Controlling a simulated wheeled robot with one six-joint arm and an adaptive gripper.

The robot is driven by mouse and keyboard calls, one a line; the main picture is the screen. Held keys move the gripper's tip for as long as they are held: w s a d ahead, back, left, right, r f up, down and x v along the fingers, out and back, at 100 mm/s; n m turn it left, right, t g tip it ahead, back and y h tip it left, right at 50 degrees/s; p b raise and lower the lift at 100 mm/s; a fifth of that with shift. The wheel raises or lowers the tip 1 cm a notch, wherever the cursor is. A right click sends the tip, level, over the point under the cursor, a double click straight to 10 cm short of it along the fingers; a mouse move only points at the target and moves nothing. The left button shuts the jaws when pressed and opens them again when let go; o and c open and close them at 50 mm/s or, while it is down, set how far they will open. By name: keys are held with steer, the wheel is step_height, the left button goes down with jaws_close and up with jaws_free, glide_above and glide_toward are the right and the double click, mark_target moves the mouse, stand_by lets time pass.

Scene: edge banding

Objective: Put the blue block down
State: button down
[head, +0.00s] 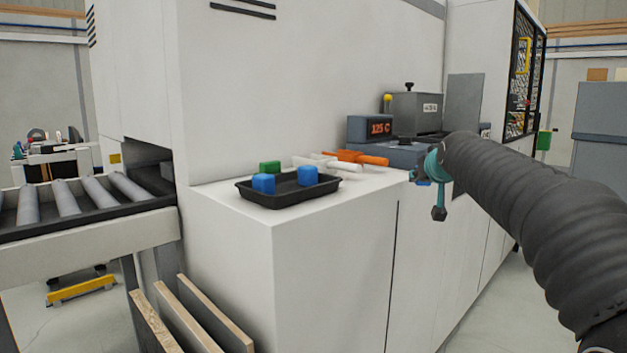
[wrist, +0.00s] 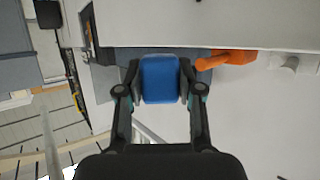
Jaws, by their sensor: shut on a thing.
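My gripper (wrist: 161,84) is shut on a blue block (wrist: 160,79), which sits squarely between the two fingers in the wrist view. In the head view my gripper (head: 417,177) is at the front edge of the white machine's counter, right of the tray, partly hidden by my dark arm. Only a small part of the held blue block (head: 424,183) shows there. A black tray (head: 291,198) on the counter holds two other blue blocks, one at left (head: 263,183) and one at right (head: 308,175), and a green block (head: 270,167) behind them.
An orange-handled tool (head: 362,158) and white pieces (head: 325,162) lie between tray and gripper. A roller conveyor (head: 75,198) is at left; boards (head: 185,315) lean below the counter.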

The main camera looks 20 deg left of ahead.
steer(key=s+a+r+y, duration=0.1)
steer(key=s+r, duration=0.2)
steer(key=r, duration=0.2)
steer(key=s+a+r, duration=0.1)
steer(key=s+r, duration=0.2)
steer(key=r, duration=0.2)
glide_above(360, 188)
steer(key=shift+n, duration=0.4)
step_height(360, 188, down, 6)
steer(key=shift+f, duration=0.1)
steer(key=shift+f+b, duration=0.7)
steer(key=shift+f, duration=1.25)
steer(key=shift+f, duration=0.15)
steer(key=c, duration=1)
jaws_free()
